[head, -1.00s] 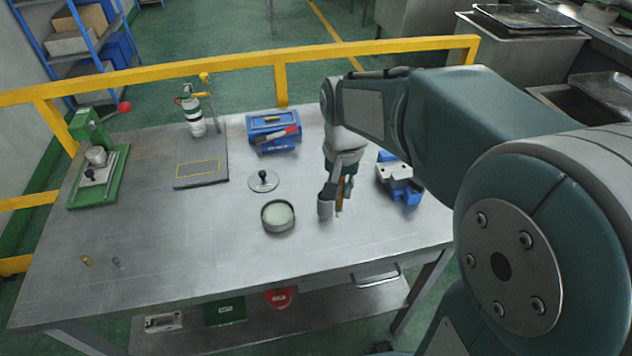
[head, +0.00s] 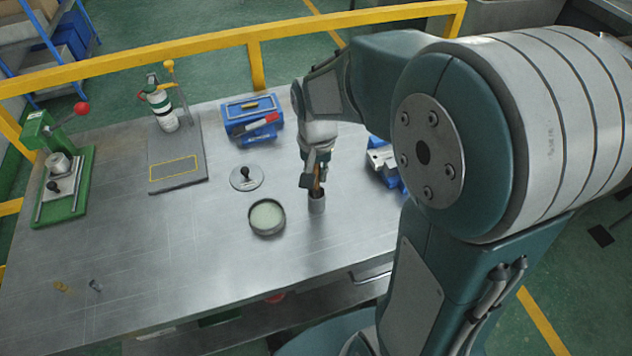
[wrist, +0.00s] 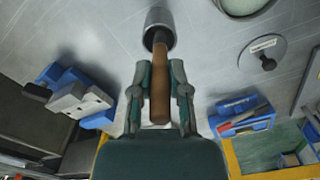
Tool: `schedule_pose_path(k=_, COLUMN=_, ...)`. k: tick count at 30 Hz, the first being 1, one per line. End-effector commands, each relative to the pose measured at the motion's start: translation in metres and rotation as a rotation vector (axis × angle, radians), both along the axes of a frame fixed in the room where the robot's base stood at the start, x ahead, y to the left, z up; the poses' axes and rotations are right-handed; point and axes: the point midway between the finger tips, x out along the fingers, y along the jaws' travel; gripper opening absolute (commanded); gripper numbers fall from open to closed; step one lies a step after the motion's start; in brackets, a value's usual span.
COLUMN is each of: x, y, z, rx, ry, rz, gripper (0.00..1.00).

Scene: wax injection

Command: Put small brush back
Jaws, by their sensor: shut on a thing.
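The small brush has a brown wooden handle (wrist: 160,85) and a dark tip. My gripper (wrist: 160,100) is shut on the handle, one finger on each side, in the wrist view. In the head view my gripper (head: 313,184) points down at the right of the table's middle, just above a small grey metal cup (head: 317,205). The cup also shows in the wrist view (wrist: 159,18), where the brush's dark end is at its mouth. How deep the tip reaches inside is hidden. The brush (head: 318,178) is partly covered by my fingers in the head view.
A round tin (head: 267,218) and a round plate with a black knob (head: 246,178) lie left of the cup. A blue toolbox (head: 250,112) stands behind. A blue and grey block (head: 382,160) is to the right. The table's front left is mostly clear.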

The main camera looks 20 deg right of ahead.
Motion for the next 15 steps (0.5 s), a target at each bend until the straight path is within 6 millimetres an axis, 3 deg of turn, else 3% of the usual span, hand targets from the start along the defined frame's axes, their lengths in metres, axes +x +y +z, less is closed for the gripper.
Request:
schedule_pose_path(k=6, x=-0.001, y=0.000, z=-0.030, rx=0.000, ry=0.004, rz=0.000, gripper=0.00)
schedule_pose_path(k=15, x=0.000, y=0.000, z=-0.033, rx=0.000, ry=0.001, rz=0.000, gripper=0.00)
